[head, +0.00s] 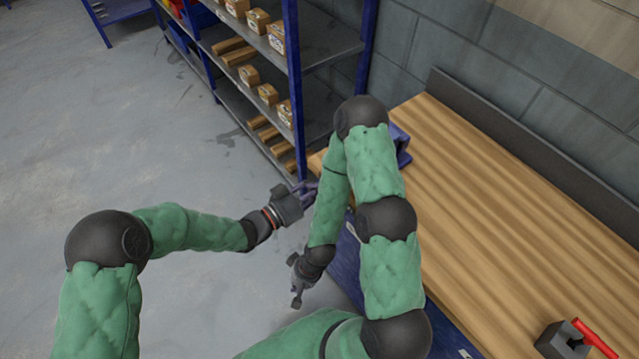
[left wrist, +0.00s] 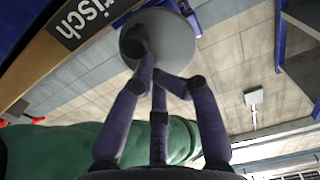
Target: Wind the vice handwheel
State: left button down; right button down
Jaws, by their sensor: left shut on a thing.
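The blue vice (head: 402,143) sits at the far left end of the wooden bench, partly hidden behind my right arm. Its handwheel is a grey round disc (left wrist: 168,45) in the left wrist view, in front of the vice's blue body (left wrist: 135,12). In the head view I cannot make the wheel out. My left gripper (head: 308,188) is at the bench's end; in the left wrist view its purple fingers (left wrist: 158,75) are shut at the wheel, the fingertips overlapping the disc. What exactly they pinch is unclear. My right gripper (head: 297,298) hangs low beside the bench, pointing down, its opening unclear.
The wooden bench top (head: 480,190) is mostly clear. A dark block with a red handle (head: 590,337) stands at its near right. A blue-framed shelf (head: 295,80) with small boxes is beyond the bench end. Open floor (head: 90,130) lies to the left.

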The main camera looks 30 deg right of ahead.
pick_arm(q)
jog(key=shift+n+p, duration=0.35)
jog(key=shift+n, duration=0.25)
jog(key=c, duration=1.2)
grip_release()
jog(key=shift+f, duration=0.1)
jog(key=shift+c, duration=0.2)
